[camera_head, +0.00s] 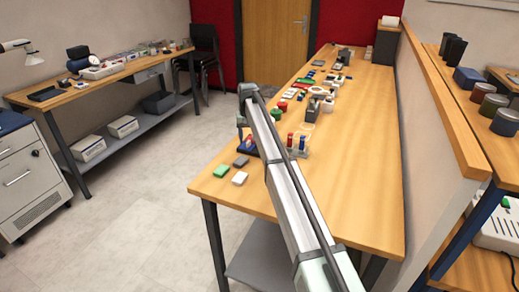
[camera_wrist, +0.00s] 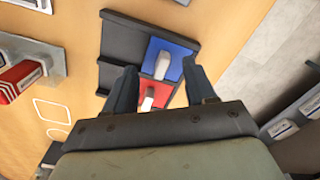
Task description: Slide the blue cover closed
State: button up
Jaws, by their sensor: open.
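In the wrist view a dark grey fixture (camera_wrist: 122,42) lies on the wooden table, with a bare dark stretch left of the blue cover. The blue cover (camera_wrist: 182,62) is a flat plate with a white upright handle (camera_wrist: 163,64), at the fixture's right part. A red plate (camera_wrist: 162,95) with a similar white handle sits beside it, nearer my wrist. My gripper (camera_wrist: 159,66) is open, its two fingers spread on either side of the plates and handles. I cannot tell whether a finger touches anything. In the head view my arm mostly hides the fixture; a little blue (camera_head: 248,143) shows.
A red block in a grey holder (camera_wrist: 28,75) stands left in the wrist view, near white outlines on the table. Several items stand farther back; the right side is clear.

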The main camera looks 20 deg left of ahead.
aim_at(249, 142)
jog(key=shift+r, duration=2.2)
